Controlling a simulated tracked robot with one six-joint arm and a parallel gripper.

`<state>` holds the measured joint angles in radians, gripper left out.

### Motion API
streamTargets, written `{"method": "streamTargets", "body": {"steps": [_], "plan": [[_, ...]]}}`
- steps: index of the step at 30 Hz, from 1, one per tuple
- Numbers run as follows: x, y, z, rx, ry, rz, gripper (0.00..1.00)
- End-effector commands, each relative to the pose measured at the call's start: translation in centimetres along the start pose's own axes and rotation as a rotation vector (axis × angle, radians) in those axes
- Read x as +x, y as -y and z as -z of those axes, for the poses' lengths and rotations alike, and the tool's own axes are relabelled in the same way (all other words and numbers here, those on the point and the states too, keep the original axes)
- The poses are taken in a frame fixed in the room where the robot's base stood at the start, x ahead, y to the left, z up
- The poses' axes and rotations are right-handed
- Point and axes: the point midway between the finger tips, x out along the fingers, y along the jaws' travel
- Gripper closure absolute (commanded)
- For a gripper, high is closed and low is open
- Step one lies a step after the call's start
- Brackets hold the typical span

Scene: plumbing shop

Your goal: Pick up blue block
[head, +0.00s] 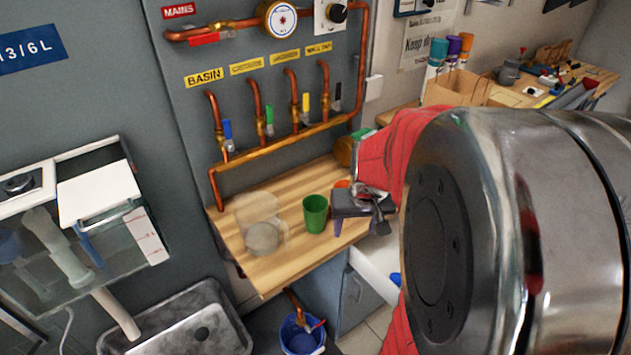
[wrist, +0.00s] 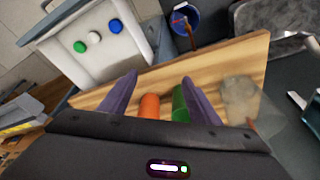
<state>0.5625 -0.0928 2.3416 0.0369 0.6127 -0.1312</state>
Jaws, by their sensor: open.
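A small blue block (wrist: 115,26) lies in a white open drawer (wrist: 75,20), beside a white piece (wrist: 94,42) and a green piece (wrist: 80,48). In the head view a bit of blue (head: 394,279) shows at the edge of my arm, by the drawer (head: 372,275); the rest is hidden. My gripper (wrist: 158,80) is open, with two purple fingers apart and nothing held. In the head view my gripper (head: 362,222) is over the right part of the wooden counter, apart from the drawer and the blue block.
A green cup (head: 315,213), an orange cup (wrist: 150,106) and a clear container (head: 262,230) stand on the wooden counter (head: 275,280) near my gripper. Copper pipes with valves (head: 285,138) rise behind. A blue bucket (head: 302,338) and a sink (head: 180,325) are below.

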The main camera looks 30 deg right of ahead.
Motion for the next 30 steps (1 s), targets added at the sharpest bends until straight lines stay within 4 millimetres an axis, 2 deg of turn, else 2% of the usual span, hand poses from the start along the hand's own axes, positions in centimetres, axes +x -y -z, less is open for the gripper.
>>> {"method": "streamTargets", "body": {"steps": [1,8,15,21,30], "plan": [[1.3,-1.5,0.0,0.030,0.018,-0.007,0.43],[6.5,-7.6,-0.5,0.147,0.071,-0.033,0.43],[11.4,-13.4,-2.5,0.256,0.118,-0.051,0.43],[13.0,-15.2,-3.4,0.290,0.131,-0.056,0.43],[13.1,-15.3,-3.4,0.291,0.131,-0.056,0.43]]}}
